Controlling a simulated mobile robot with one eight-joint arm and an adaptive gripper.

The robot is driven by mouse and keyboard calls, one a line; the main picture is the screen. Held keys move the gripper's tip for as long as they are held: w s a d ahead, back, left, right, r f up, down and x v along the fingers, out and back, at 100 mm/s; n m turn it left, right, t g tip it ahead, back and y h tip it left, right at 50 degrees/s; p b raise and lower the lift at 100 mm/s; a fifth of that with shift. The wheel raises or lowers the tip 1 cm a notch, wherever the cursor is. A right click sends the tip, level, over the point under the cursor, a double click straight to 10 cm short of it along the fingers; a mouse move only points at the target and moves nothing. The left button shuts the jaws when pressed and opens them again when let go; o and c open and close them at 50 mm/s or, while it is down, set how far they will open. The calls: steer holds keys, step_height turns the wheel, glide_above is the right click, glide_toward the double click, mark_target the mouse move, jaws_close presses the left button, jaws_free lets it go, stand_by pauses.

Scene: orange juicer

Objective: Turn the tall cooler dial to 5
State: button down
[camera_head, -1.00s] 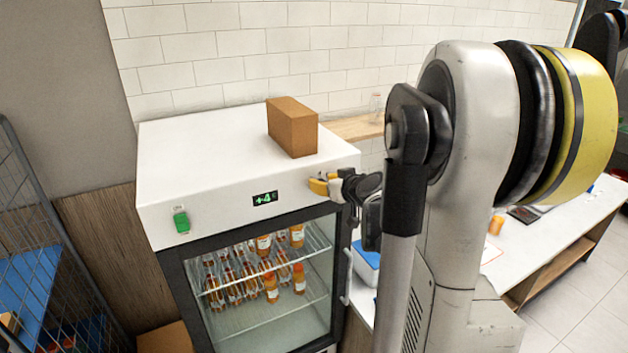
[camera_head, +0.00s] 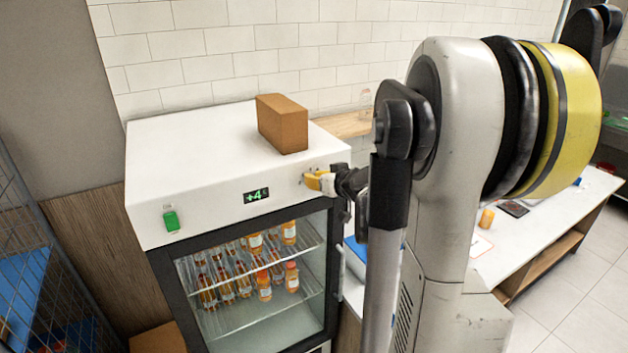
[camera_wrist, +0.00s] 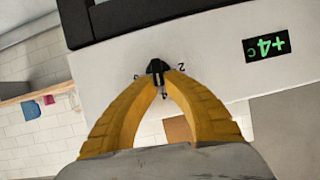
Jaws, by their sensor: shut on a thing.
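The tall cooler (camera_head: 215,130) is a white cabinet with a glass door. Its front panel has a green display (camera_head: 256,196) reading +4 °C, which also shows sideways in the wrist view (camera_wrist: 266,48). The small black dial (camera_wrist: 157,67) is on the same panel, right of the display in the head view, where my gripper mostly covers it. My gripper (camera_wrist: 160,77) has its yellow fingertips closed on the dial; it also shows at the panel in the head view (camera_head: 311,179). A printed 2 is legible beside the dial; other marks are hidden or too small to read.
A brown box (camera_head: 282,124) stands on the cooler top. A green switch (camera_head: 171,221) is at the panel's left. Bottles (camera_head: 264,285) stand behind the glass. A wire cage (camera_head: 40,270) is at the left and a white counter (camera_head: 550,225) at the right.

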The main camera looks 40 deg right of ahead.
steer(key=shift+s+d+f+m+t+y+b, duration=0.1)
steer(key=shift+d+m+t+y+b, duration=0.15)
steer(key=shift+m+y+b, duration=0.55)
steer(key=shift+w+d+f+m+t+y+b, duration=0.1)
steer(key=shift+m+t+y+b, duration=0.2)
steer(key=shift+m+b, duration=0.9)
steer(key=shift+s+d+f+m+t+y+b, duration=0.1)
steer(key=shift+d+m+t+y+b, duration=0.1)
steer(key=shift+m+y+b, duration=0.75)
steer(key=shift+h+b, duration=0.25)
steer(key=shift+b, duration=0.15)
steer(key=c, duration=1.5)
jaws_free()
steer(key=v, duration=1.2)
